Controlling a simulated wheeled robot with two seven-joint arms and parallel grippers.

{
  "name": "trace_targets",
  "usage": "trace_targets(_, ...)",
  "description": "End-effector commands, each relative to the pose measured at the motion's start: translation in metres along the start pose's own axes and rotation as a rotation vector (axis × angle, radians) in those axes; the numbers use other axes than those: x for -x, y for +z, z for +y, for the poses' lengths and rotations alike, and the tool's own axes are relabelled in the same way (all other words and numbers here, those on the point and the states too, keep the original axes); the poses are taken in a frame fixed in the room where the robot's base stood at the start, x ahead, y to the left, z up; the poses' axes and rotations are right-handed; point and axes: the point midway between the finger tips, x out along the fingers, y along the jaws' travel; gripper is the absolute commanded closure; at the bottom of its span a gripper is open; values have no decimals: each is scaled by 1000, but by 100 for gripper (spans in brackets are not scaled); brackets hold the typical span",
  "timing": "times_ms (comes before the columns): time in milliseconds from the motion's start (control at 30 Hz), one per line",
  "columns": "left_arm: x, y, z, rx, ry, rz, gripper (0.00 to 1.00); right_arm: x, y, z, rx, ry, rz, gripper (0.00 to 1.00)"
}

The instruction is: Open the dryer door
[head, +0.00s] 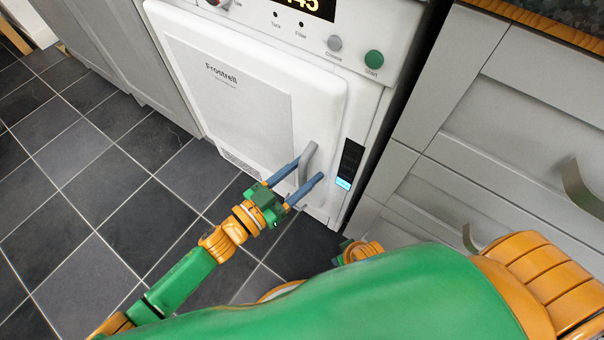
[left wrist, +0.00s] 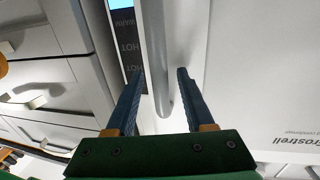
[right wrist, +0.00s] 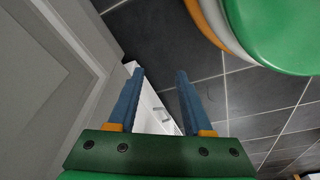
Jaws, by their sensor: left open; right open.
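The white dryer door (head: 240,110) is closed on the dryer front (head: 372,95). Its grey bar handle (head: 311,150) stands upright near the door's right edge. My left gripper (head: 309,170) is open at the handle, one finger on each side. The left wrist view shows the handle (left wrist: 155,40) between the spread fingers (left wrist: 160,73), with gaps beside it. My right gripper is open and empty in the right wrist view (right wrist: 160,73), low over the floor. In the head view it is mostly hidden behind my green body.
Grey drawers (head: 490,150) with protruding handles (head: 582,188) stand right of the dryer. A grey cabinet (head: 125,50) stands to its left. The dark tiled floor (head: 90,190) is clear at left. A dryer panel holds a green start button (head: 374,59) and a lit display.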

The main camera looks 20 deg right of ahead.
Motion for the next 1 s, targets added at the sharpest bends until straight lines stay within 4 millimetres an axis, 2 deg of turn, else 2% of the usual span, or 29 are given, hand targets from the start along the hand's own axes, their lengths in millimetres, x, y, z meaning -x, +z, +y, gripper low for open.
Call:
trace_targets(200, -1, 0, 0, 0, -1, -1, 47, 1, 0, 0, 0, 0, 0, 50)
trace_targets(400, -1, 0, 0, 0, -2, -1, 100, 1, 0, 0, 0, 0, 1, 50)
trace_targets(1000, -1, 1, 0, 1, -2, -2, 100, 0, -1, 0, 1, 1, 3, 50)
